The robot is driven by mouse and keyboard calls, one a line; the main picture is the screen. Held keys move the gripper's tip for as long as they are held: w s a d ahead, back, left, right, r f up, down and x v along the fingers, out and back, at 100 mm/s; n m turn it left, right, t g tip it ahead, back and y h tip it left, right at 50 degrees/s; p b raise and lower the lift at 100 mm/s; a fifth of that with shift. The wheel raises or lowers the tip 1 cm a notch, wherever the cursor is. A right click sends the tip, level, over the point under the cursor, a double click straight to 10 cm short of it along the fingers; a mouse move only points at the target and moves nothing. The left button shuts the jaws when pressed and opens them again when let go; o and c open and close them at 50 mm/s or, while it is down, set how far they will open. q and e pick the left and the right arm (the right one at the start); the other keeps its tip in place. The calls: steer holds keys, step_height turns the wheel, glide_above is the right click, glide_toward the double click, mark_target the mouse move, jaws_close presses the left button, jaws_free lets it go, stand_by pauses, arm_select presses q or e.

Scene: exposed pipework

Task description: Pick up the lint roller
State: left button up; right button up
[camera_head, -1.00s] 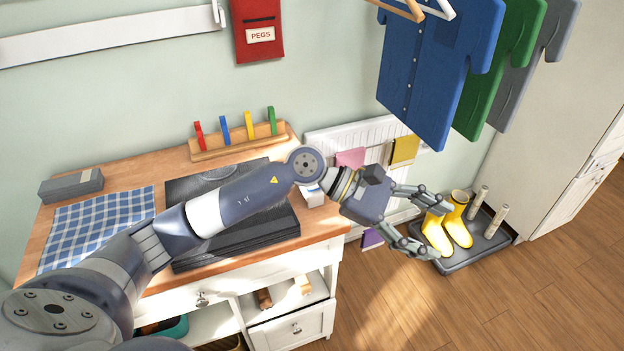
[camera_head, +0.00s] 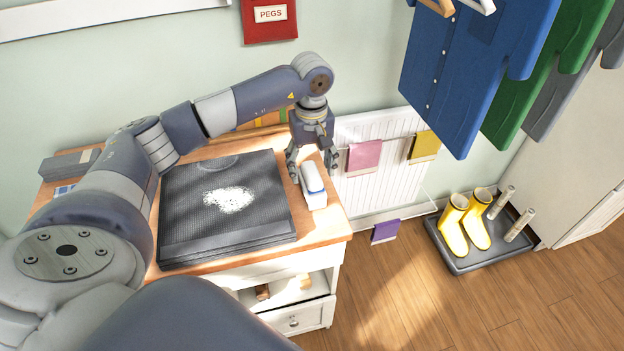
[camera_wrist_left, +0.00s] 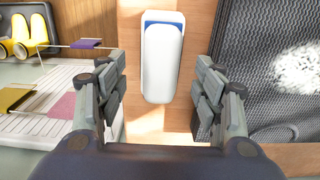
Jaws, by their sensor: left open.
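A white object with a blue top, which I take to be the lint roller (camera_head: 313,187), lies at the right end of the wooden table top (camera_head: 326,229). It also shows in the left wrist view (camera_wrist_left: 163,72). My left gripper (camera_head: 312,166) points down over the far part of the roller. Its fingers are open and apart, one to each side of the roller in the left wrist view, with clear gaps and nothing held. My right gripper is in neither view.
A stack of dark folded fabric (camera_head: 180,232) with a white lint patch (camera_head: 230,198) lies just left of the roller. A white radiator (camera_head: 385,165) with coloured cloths stands right of the table. Yellow boots (camera_head: 453,225) stand on a grey tray (camera_head: 462,265) on the floor.

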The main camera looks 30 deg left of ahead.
arm_select(q)
steer(key=shift+w+f, duration=0.1)
steer(key=shift+f, duration=0.25)
steer(key=shift+f+p, duration=0.3)
steer(key=shift+p, duration=0.05)
steer(key=f, duration=0.1)
steer(key=f+p, duration=0.2)
steer(key=f, duration=0.1)
steer(key=shift+s+d+f, duration=0.1)
steer(key=shift+s+d, duration=0.05)
steer(key=shift+s, duration=0.15)
steer(key=shift+f, duration=0.2)
steer(key=c, duration=1.2)
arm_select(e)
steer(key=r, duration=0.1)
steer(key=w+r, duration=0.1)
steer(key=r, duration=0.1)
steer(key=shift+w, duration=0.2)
